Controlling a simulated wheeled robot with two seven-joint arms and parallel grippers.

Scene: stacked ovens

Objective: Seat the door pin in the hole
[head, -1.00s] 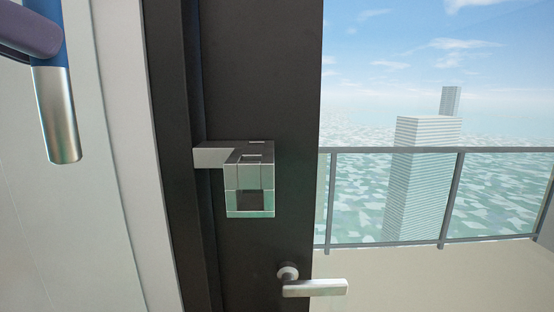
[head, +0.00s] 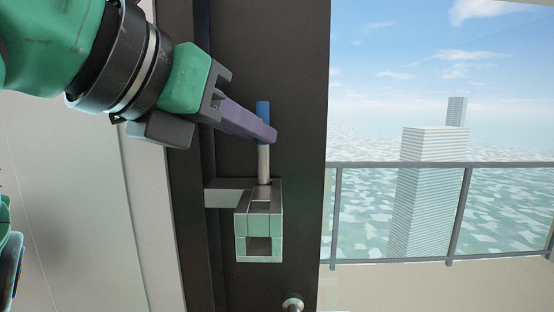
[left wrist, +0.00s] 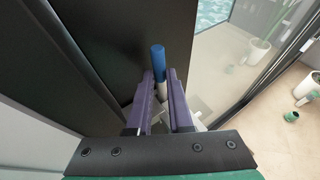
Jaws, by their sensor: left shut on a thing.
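The door pin (head: 263,165) is a slim upright rod with a blue upper part and a silver lower part. My left gripper (head: 267,134), with purple fingers, is shut on the pin around its middle. The metal bracket (head: 260,222) with the hole is fixed at the dark door's edge. The pin's lower end meets the bracket's top in the head view; I cannot tell whether it is inside the hole. In the left wrist view, the blue end of the pin (left wrist: 158,57) rises between the fingertips (left wrist: 160,80). My right gripper is not in view.
The dark door panel (head: 285,80) stands behind the pin. A door handle's mount (head: 293,304) shows below the bracket. A pale wall panel (head: 65,200) lies to the left, and a balcony railing (head: 400,166) to the right. The wrist view shows a white planter (left wrist: 255,55).

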